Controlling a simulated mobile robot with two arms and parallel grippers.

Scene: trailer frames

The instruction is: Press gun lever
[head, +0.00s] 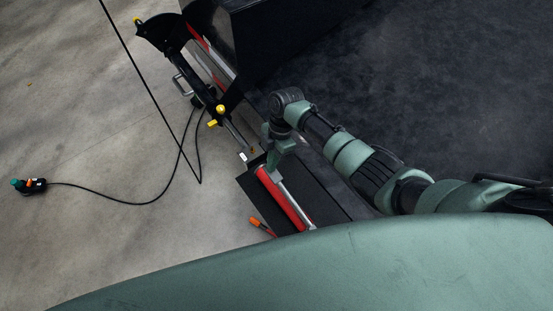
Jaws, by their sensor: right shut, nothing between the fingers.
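A red cylindrical tool with a silver rod (283,199) lies on a dark flat surface (318,197) in the lower middle of the head view; it looks like the gun. A separate lever cannot be made out clearly. My right arm comes in from the right. My right gripper (271,165) is shut and empty, pointing down over the far end of the red tool. Whether it touches the tool cannot be told. My left gripper is not in view.
A black frame with yellow knobs and rods (200,82) stands beyond the tool. An orange-handled item (259,225) lies beside it. A corded control (28,186) lies on the concrete floor at far left. A large black block (285,40) stands behind.

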